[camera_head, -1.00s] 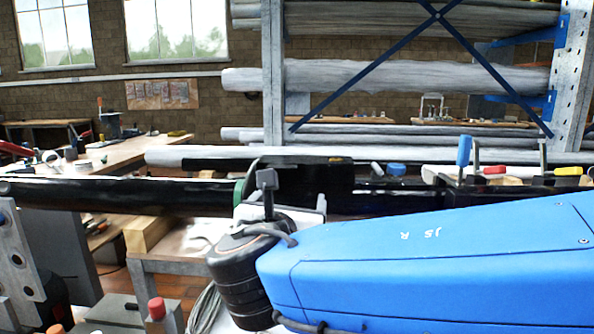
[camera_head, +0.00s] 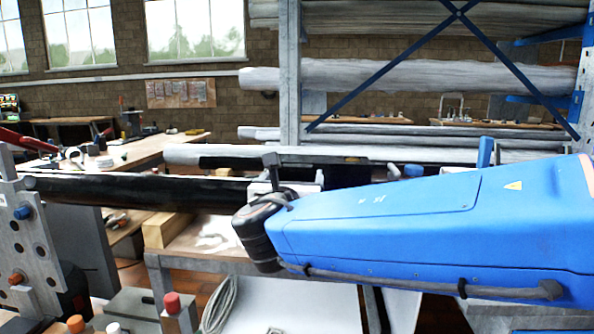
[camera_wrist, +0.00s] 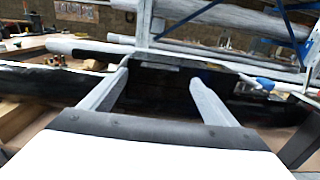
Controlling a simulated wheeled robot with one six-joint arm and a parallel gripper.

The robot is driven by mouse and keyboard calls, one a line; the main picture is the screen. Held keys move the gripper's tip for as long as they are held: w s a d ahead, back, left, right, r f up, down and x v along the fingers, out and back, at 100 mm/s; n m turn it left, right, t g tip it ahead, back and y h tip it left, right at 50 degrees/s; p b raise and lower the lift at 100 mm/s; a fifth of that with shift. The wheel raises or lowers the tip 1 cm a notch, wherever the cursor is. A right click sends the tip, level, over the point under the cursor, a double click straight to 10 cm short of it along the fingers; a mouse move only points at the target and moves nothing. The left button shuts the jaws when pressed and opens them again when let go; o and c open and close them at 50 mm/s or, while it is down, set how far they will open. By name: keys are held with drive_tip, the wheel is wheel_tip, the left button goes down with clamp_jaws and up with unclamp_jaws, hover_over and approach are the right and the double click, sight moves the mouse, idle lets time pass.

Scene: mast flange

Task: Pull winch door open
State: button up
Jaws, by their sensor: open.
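A long black mast (camera_head: 130,188) lies level across the middle of the head view, and it also fills a band of the wrist view (camera_wrist: 40,82). A dark flat section of it (camera_wrist: 170,85) lies between and beyond my fingers in the wrist view. I cannot make out the winch door's edges or handle, or whether it is open or shut. My gripper (camera_wrist: 160,78) is open, with its two pale fingers apart and pointing at this dark section. I see nothing held and cannot tell if the fingers touch it. My blue arm hides the mast's right part in the head view.
A rack of long pale tubes (camera_head: 420,76) with blue braces stands behind. A workbench (camera_head: 140,152) with tools is at the back left. A perforated metal stand (camera_head: 25,240) is at the near left. A wooden block (camera_head: 167,230) sits below the mast.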

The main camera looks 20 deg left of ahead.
sight(297, 169)
drive_tip(key=x, duration=0.6)
drive_tip(key=shift+w, duration=0.4)
drive_tip(key=c, duration=1.5)
